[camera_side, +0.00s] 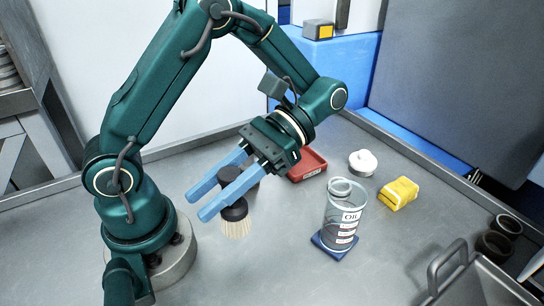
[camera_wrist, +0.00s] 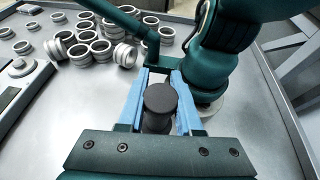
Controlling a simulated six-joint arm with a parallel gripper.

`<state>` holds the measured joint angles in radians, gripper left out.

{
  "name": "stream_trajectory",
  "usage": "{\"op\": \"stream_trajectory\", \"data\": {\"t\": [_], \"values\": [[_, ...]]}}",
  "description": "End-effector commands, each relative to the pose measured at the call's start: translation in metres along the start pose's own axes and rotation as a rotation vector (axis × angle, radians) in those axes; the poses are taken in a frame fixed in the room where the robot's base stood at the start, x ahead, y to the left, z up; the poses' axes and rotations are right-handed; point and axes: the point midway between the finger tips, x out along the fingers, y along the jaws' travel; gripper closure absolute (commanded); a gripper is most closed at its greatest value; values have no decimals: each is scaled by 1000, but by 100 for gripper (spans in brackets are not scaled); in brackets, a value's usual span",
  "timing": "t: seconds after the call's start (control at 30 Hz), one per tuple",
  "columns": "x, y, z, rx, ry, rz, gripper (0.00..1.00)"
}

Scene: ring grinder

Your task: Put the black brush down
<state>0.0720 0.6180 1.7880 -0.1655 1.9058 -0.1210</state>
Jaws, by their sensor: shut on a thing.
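My gripper (camera_side: 222,192) has two blue fingers and is shut on the black brush (camera_side: 235,211). The brush hangs upright between the fingers with its pale bristles pointing down. In the side view the bristle tips are close to the grey table; I cannot tell if they touch it. In the wrist view, the round black top of the brush (camera_wrist: 160,98) sits between the blue fingers of my gripper (camera_wrist: 158,92). The bristles are hidden there.
A red tray (camera_side: 308,166), a white-topped container (camera_side: 362,162) and a yellow block (camera_side: 398,194) lie behind. Several metal rings (camera_wrist: 100,48) lie on the table. The table front (camera_side: 270,270) is clear.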

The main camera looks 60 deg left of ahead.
Motion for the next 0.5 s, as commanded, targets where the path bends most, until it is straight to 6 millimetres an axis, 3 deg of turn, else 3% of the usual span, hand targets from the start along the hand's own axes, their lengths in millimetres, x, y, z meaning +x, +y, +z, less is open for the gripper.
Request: {"op": "stream_trajectory", "data": {"t": [0.1, 0.23, 0.37, 0.5], "values": [[12, -29, -8, 140, -2, -341, 100], [4, -61, -18, 285, 1, -693, 100], [-23, -85, -30, 433, 4, -1050, 100], [-66, -96, -39, 597, 6, -1446, 100]]}}
